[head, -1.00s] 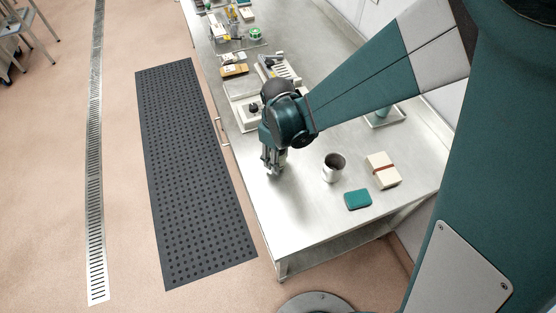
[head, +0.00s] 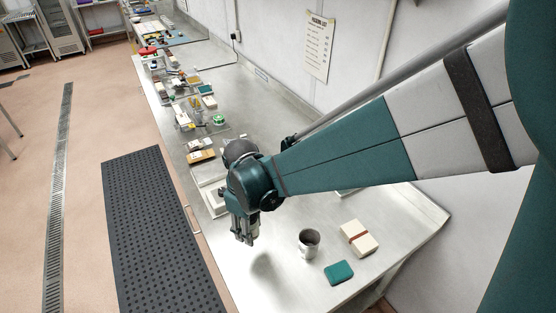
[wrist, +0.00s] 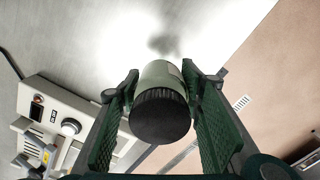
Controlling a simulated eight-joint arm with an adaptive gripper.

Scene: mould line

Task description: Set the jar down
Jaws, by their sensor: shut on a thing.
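The jar (wrist: 160,80) shows in the wrist view, with a pale grey-green body and a black ribbed lid turned toward the camera. My gripper (wrist: 158,88) is shut on its sides, one green-padded finger on each side. In the head view my gripper (head: 244,238) hangs pointing down over the near left part of the steel bench (head: 285,292). A dark shadow lies on the bench apart from the gripper, so the jar appears to be held above the surface. The jar cannot be made out clearly in the head view.
A metal mug (head: 309,243), a green pad (head: 339,272) and a cream block with a red band (head: 359,238) stand right of my gripper. A beige device with a knob (wrist: 62,112) is close by. Bare bench lies below the gripper. A black mat (head: 150,230) covers the floor.

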